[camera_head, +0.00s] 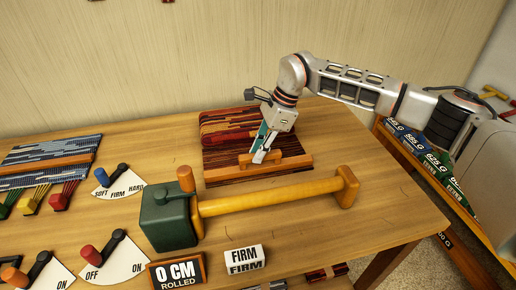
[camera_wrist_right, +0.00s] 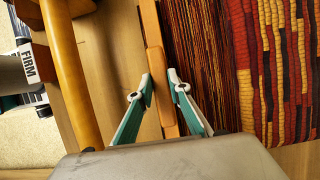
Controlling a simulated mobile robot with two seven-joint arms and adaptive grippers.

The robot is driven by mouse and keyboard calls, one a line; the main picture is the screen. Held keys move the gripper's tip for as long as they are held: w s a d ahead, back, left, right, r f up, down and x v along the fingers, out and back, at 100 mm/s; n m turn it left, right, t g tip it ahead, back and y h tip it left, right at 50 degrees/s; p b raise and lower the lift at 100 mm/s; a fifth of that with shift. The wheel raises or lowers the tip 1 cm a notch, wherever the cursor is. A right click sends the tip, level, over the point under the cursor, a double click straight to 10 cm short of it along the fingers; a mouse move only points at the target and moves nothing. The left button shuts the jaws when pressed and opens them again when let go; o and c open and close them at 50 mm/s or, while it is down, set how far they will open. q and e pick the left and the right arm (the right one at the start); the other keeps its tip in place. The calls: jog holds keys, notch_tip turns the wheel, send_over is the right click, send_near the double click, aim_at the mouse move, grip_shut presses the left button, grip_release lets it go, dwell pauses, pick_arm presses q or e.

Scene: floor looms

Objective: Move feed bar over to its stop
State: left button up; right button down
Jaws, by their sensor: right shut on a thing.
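The feed bar, as I take it, is the orange-brown wooden bar (camera_head: 222,176) lying along the front edge of a red striped woven piece (camera_head: 222,122), with a short raised grip near its middle. My right gripper (camera_head: 258,156) reaches down from the right and is shut on this raised wood. In the right wrist view, the wood (camera_wrist_right: 154,62) passes between the two teal, pale-tipped fingers of the right gripper (camera_wrist_right: 162,86), beside the red and yellow weave (camera_wrist_right: 275,60). I cannot make out which part is the stop. My left gripper is not in view.
A yellow wooden roller (camera_head: 270,196) with a green end block (camera_head: 168,217) lies in front of the bar. Lever dials (camera_head: 118,184) and a "0 CM ROLLED" sign (camera_head: 177,272) stand left and front. A "FIRM" block (camera_head: 244,259) sits at the front. The table's right side is clear.

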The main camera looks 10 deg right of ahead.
jog(key=c, duration=1.9)
grip_release()
jog(key=v, duration=1.2)
jog(key=shift+d, duration=0.1)
